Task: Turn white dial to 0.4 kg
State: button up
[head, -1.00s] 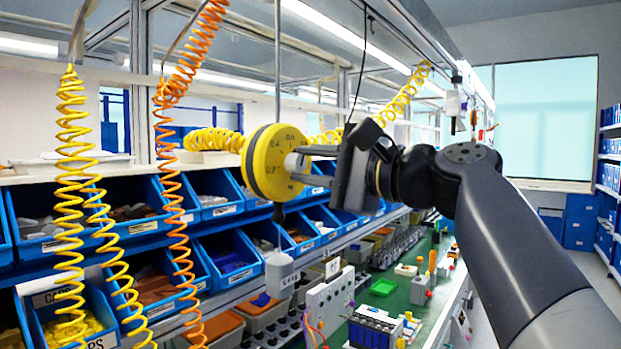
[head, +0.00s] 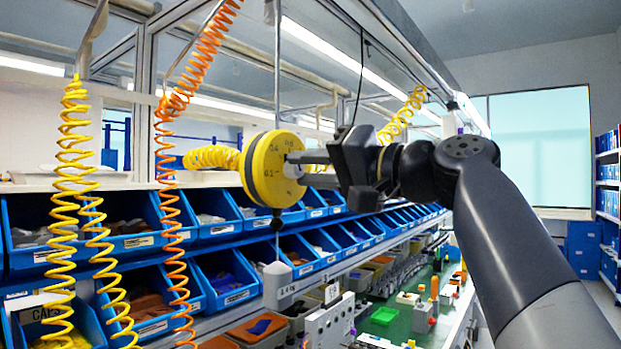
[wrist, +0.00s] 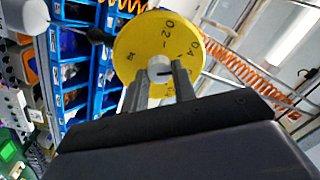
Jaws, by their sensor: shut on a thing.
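The white dial (head: 292,166) is a small round knob at the middle of the face of a yellow round balancer (head: 268,169) that hangs on a grey rod. In the wrist view the dial (wrist: 159,66) sits between my two finger tips, and the yellow face (wrist: 135,40) shows dark marks reading 0.2, 0.4 and kg. My gripper (head: 307,158) reaches the dial from the right and is shut on it; it also shows in the wrist view (wrist: 160,76). The fingers hide part of the dial, and I cannot tell which mark it points to.
A yellow coiled hose (head: 212,157) joins the balancer from behind. Yellow and orange coils (head: 172,230) hang at the left. A white cylinder (head: 277,283) hangs below the balancer. Blue bins (head: 225,277) line the shelves behind, above a green workbench (head: 425,318).

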jog(key=shift+n+b, duration=0.6)
jog(key=shift+n, duration=1.6)
jog(key=o, duration=1)
jog(key=b+v, duration=0.1)
jog(key=v, duration=0.9)
jog(key=shift+s+d, duration=0.2)
jog(key=shift+d, duration=0.1)
jog(key=shift+p+x, duration=0.5)
jog(key=shift+x, duration=4.95)
jog(key=shift+d, duration=0.1)
